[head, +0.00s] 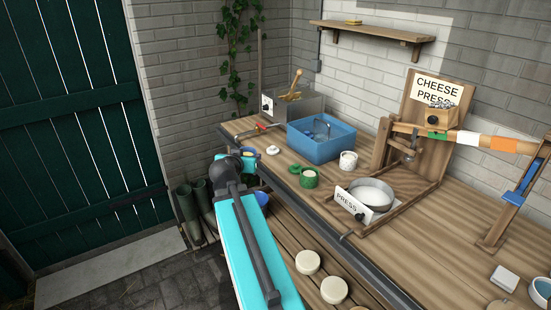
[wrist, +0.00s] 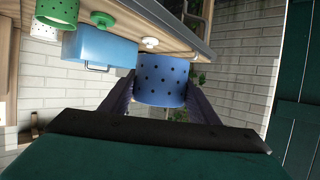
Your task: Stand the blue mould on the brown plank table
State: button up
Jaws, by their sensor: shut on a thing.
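The blue mould (wrist: 163,82) is a cup with dark holes. In the wrist view it sits between the two dark fingers of my gripper (wrist: 160,92), which is shut on it. The brown plank table (head: 420,237) runs along the wall to the right. Its edge shows above the mould in the wrist view (wrist: 175,22), which looks upside down. The mould appears clear of the table.
The table holds a blue tub (head: 318,150), green mould (head: 309,178), white mould (head: 348,161), white knobbed lid (head: 273,150) and the wooden cheese press (head: 388,150). Below, a slatted shelf (head: 292,236) holds white rounds (head: 308,262). Bare planks lie right of the press.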

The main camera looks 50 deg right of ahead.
jog(key=w+a+r+n+t+y, duration=0.2)
jog(key=w+a+n+y, duration=0.2)
jog(key=a, duration=1)
jog(key=w+a+r+n+t+y, duration=0.2)
jog(key=w+a, duration=0.5)
jog(key=a, duration=0.8)
jog(key=w+a+r+n+t+y, duration=0.2)
jog(key=w+a+r+n+y, duration=0.2)
jog(key=a, duration=1)
jog(key=shift+w+a+n+y, duration=0.25)
jog(key=shift+w+n+y, duration=0.55)
jog(key=shift+w, duration=0.05)
jog(key=shift+d, duration=0.1)
